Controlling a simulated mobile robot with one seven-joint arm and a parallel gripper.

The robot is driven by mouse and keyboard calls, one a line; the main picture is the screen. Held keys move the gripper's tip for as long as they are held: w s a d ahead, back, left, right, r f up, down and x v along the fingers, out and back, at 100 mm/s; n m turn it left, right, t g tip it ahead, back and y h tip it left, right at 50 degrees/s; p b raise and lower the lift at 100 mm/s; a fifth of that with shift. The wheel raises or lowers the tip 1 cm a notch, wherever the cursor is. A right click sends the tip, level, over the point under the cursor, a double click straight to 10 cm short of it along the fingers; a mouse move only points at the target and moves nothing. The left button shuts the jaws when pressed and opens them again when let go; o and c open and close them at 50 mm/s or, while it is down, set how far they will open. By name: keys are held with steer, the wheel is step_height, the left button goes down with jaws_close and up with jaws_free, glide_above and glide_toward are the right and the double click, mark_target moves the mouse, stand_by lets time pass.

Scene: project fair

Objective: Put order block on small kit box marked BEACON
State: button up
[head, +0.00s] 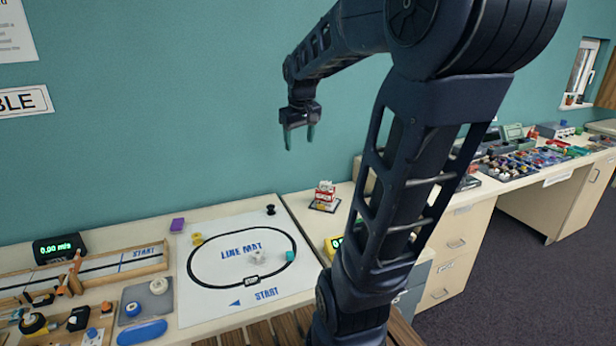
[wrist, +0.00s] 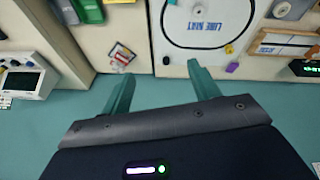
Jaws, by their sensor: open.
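My gripper (head: 299,138) is open and empty, high in front of the teal wall; its two teal fingers (wrist: 160,72) also show in the wrist view. No order block can be told for sure by its look. No box with a readable BEACON mark shows. A small red and white item (head: 325,193) stands on a dark pad right of the line mat; it also shows in the wrist view (wrist: 122,56). A purple block (head: 177,224) lies at the mat's far left corner; it also shows in the wrist view (wrist: 232,67).
The white line mat (head: 215,304) carries a black loop track, a black spool (head: 271,210), a yellow piece (head: 197,239) and a teal piece (head: 290,256). A wooden track (head: 147,262) and a green-digit display (head: 59,248) are left. Several trays of parts stand far right. My arm hides part of the table.

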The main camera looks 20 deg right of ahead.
steer(key=s+a+f+m, duration=0.1)
steer(key=s+a+f, duration=0.1)
steer(key=s, duration=0.5)
steer(key=s+a+f+m+t, duration=0.1)
steer(key=s+a+f, duration=0.1)
steer(key=s, duration=0.6)
steer(key=shift+s+f+y, duration=0.3)
steer(key=shift+y, duration=0.1)
